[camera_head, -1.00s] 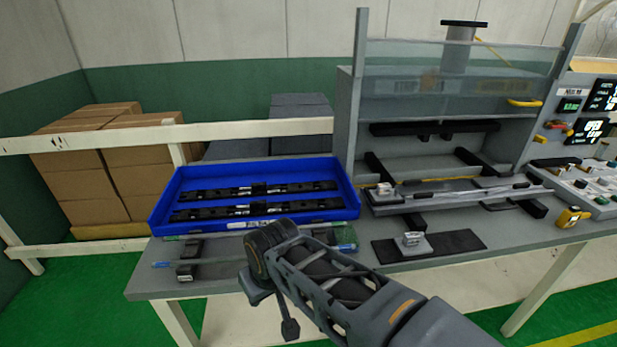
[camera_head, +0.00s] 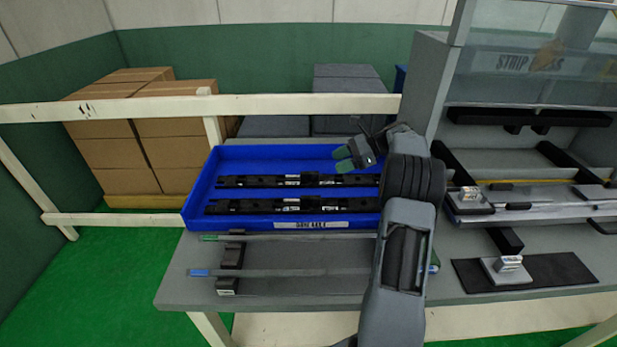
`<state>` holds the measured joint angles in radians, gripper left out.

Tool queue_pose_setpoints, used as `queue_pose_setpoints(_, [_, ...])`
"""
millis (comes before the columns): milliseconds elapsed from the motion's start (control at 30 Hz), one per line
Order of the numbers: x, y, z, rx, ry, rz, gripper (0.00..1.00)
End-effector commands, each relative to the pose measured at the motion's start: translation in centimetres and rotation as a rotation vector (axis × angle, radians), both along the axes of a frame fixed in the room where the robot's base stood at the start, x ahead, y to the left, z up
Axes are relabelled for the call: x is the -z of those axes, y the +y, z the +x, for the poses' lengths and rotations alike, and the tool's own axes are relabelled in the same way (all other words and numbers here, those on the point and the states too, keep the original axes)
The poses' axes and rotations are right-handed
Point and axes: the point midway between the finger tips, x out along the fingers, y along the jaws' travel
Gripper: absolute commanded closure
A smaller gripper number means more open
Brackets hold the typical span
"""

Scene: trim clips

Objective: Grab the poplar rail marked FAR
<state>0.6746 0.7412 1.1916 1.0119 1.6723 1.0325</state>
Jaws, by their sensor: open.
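Two long black rails lie in the blue tray (camera_head: 250,155), a back one (camera_head: 262,181) and a front one (camera_head: 255,206). Their small labels are too small to read, so I cannot tell which is marked FAR. Two thin grey rods lie in front of the tray across a black support, one with a green end (camera_head: 207,238) and one with a blue end (camera_head: 200,272). No marking reads on them either. My gripper (camera_head: 342,160) is open and empty above the tray's back right part, apart from the rails.
A black support (camera_head: 231,262) carries the rods. A grey press (camera_head: 425,85) with a clear screen stands at the right. A black mat (camera_head: 555,270) with a small metal block lies in front of it. A cream railing (camera_head: 290,104) runs behind the table.

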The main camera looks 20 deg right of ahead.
Motion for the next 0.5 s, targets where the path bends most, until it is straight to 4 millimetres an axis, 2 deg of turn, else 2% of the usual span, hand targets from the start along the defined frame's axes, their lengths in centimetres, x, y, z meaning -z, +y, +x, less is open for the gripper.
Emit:
queue_pose_setpoints(100, [0.8, -2.0, 0.1, 0.043, 0.018, 0.062, 0.47])
queue_pose_setpoints(200, [1.3, -2.5, 0.2, 0.061, 0.026, 0.090, 0.47])
queue_pose_setpoints(267, [1.6, -2.2, 0.4, 0.066, 0.028, 0.099, 0.47])
queue_pose_setpoints(500, [3.2, 0.9, 1.8, 0.075, 0.029, 0.102, 0.47])
